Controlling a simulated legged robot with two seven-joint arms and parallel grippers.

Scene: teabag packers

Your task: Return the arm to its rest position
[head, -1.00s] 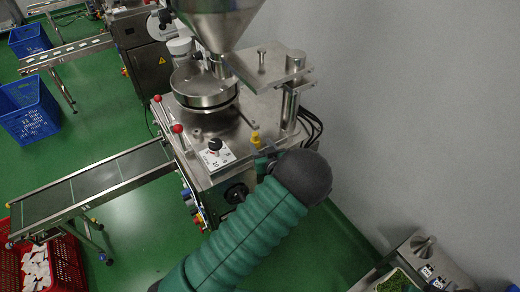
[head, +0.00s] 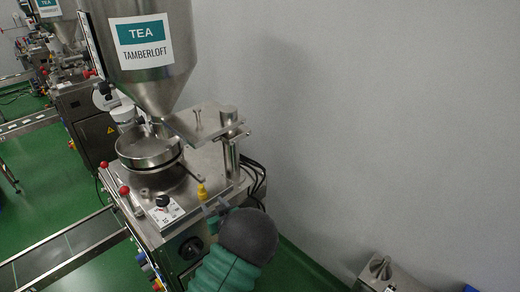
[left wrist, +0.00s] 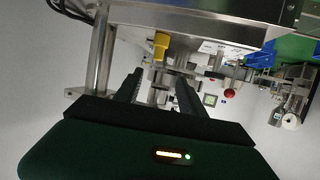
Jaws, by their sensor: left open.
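My left arm, in a green ribbed sleeve (head: 225,272) with a dark rounded wrist (head: 248,235), comes up from the bottom of the head view. My left gripper (head: 212,208) is at the near right corner of the tea packing machine (head: 180,205), close to its yellow knob (head: 202,191), and is mostly hidden by the wrist. In the left wrist view my left gripper (left wrist: 160,88) shows two dark fingers spread apart with nothing held between them. The yellow knob (left wrist: 161,44) shows beyond the fingers. My right gripper is not in view.
A steel hopper (head: 145,85) labelled TEA TAMBERLOFT rises above the machine's round pan (head: 148,150). A conveyor (head: 65,255) runs off to the left. Another steel unit (head: 385,275) stands at the bottom right. A bare grey wall (head: 380,120) fills the right side.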

